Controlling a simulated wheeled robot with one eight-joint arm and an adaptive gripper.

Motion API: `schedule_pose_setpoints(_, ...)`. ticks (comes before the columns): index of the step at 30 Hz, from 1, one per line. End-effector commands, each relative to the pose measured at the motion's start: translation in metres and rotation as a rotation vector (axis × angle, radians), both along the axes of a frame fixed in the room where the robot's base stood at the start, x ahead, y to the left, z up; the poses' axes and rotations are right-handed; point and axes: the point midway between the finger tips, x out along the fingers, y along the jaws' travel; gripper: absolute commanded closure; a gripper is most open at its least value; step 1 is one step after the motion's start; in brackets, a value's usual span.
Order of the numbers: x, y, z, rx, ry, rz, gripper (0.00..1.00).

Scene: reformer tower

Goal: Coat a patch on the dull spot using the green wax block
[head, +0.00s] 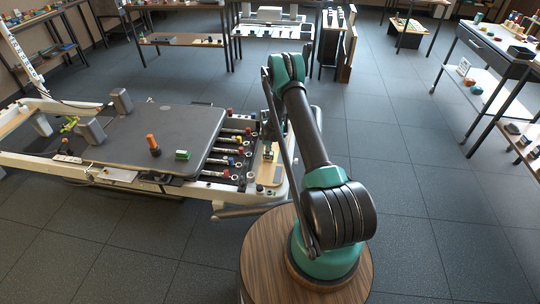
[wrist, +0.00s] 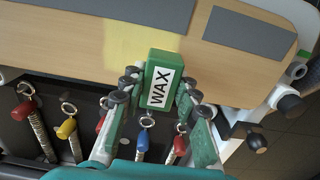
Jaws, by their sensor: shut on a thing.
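My gripper (wrist: 157,92) is shut on the green wax block (wrist: 160,82), whose white label reads WAX. In the wrist view the block's far end is over the light wooden board (wrist: 230,62); I cannot tell whether it touches. A paler yellowish patch (wrist: 118,42) shows on the wood left of the block, its edges soft; I cannot tell whether it is the dull spot or a coating. In the head view my gripper (head: 268,150) is low over the wooden end (head: 264,176) of the reformer, and the block is too small to make out clearly.
Springs with red, yellow and blue ends (wrist: 66,128) lie beside the board. Dark grey pads (wrist: 246,30) flank the bare wood. On the reformer's grey carriage (head: 140,130) stand an orange-topped item (head: 152,143) and a green block (head: 182,155). Tables stand around; the floor between is clear.

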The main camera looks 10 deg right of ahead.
Motion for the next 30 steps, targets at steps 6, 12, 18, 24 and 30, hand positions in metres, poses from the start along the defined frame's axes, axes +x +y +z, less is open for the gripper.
schedule_pose_setpoints(6,0.003,0.011,0.001,0.0,0.0,0.001,0.93)
schedule_pose_setpoints(12,0.004,0.014,0.001,0.0,0.0,0.0,0.93)
schedule_pose_setpoints(18,0.002,0.005,0.0,0.0,0.0,-0.001,0.93)
schedule_pose_setpoints(24,-0.001,-0.001,0.0,0.0,0.0,0.0,0.93)
schedule_pose_setpoints(30,-0.003,-0.008,0.0,0.0,0.0,-0.001,0.93)
